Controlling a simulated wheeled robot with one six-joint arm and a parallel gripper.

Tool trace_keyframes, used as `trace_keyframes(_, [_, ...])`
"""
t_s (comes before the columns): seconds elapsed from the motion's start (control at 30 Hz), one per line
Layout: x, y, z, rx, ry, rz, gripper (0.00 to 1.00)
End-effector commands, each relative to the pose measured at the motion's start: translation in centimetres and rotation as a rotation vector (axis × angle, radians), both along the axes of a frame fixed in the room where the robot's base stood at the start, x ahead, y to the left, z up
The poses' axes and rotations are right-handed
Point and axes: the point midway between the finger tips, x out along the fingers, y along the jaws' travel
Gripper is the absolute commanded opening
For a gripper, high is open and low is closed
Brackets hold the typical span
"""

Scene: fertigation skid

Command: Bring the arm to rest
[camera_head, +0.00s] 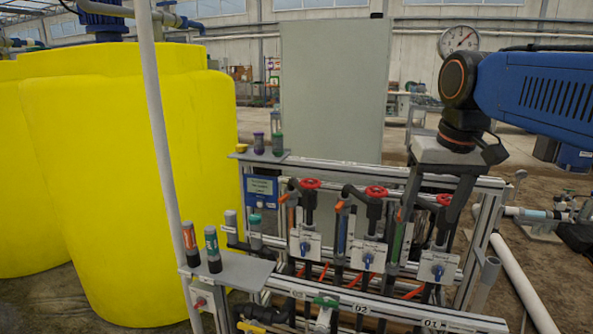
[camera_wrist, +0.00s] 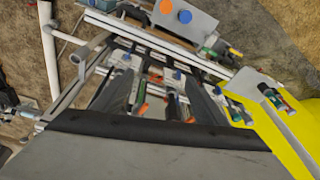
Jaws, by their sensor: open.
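My gripper (camera_head: 427,222) hangs from my blue arm at the right of the head view, pointing down over the right part of the skid. Its two dark fingers are spread apart, and I see nothing held between them. In the wrist view my gripper (camera_wrist: 160,95) shows its fingers wide apart, with the skid's tubes and valves behind the gap. The skid frame (camera_head: 470,185) has red-handled valves (camera_head: 376,191) and white plates with blue knobs (camera_head: 368,258). In the head view the fingers overlap the rightmost valve; I cannot tell whether they touch it.
Large yellow tanks (camera_head: 100,180) fill the left. A grey shelf (camera_head: 232,270) holds two labelled bottles (camera_head: 212,250). A small upper shelf (camera_head: 258,156) holds more small bottles. A grey panel (camera_head: 335,90) stands behind the skid. A white pipe (camera_head: 525,285) runs along the right floor.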

Motion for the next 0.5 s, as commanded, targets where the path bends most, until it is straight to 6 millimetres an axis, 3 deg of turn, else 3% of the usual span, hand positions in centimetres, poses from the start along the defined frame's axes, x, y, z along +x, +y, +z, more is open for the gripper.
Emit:
trace_keyframes(0.03, [-1.6,-0.3,-1.6,-0.001,-0.014,0.001,0.66])
trace_keyframes(0.2, [-5.8,-1.1,-7.0,-0.007,-0.066,0.014,0.66])
trace_keyframes(0.5, [-12.4,-2.1,-16.9,-0.022,-0.148,0.035,0.66])
